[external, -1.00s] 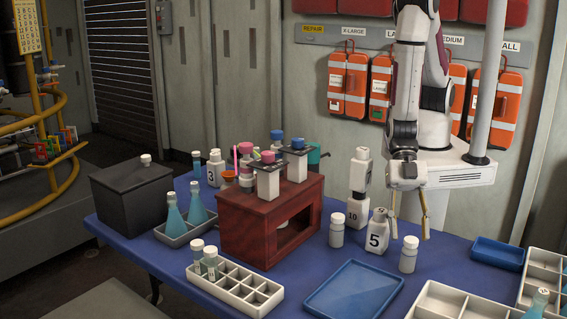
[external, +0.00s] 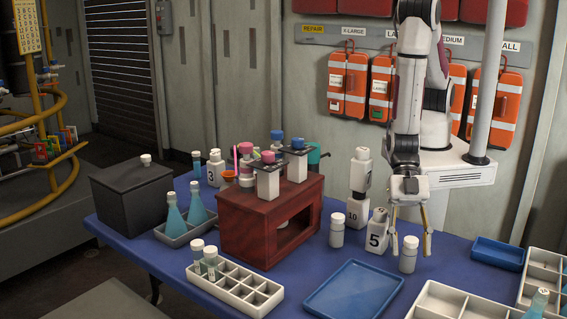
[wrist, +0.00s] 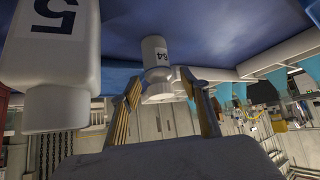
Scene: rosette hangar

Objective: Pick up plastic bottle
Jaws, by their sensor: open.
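Several white plastic bottles stand on the blue table. A small white bottle (external: 408,257) with a white cap stands upright near the front right, just right of the square bottle marked 5 (external: 376,236). My gripper (external: 411,248) is open and points down over the small bottle, one finger to each side of it. In the wrist view, which is upside down, the small bottle (wrist: 155,55) with a dark number label shows between and beyond my open fingertips (wrist: 160,78). The bottle marked 5 (wrist: 60,50) is close on the left there. I cannot tell whether the fingers touch anything.
Another small white bottle (external: 337,232) and a stacked bottle marked 10 (external: 357,212) stand to the left. A blue tray (external: 352,290) lies in front, and white compartment trays (external: 455,301) are at the right. A wooden stand (external: 248,222) is further left.

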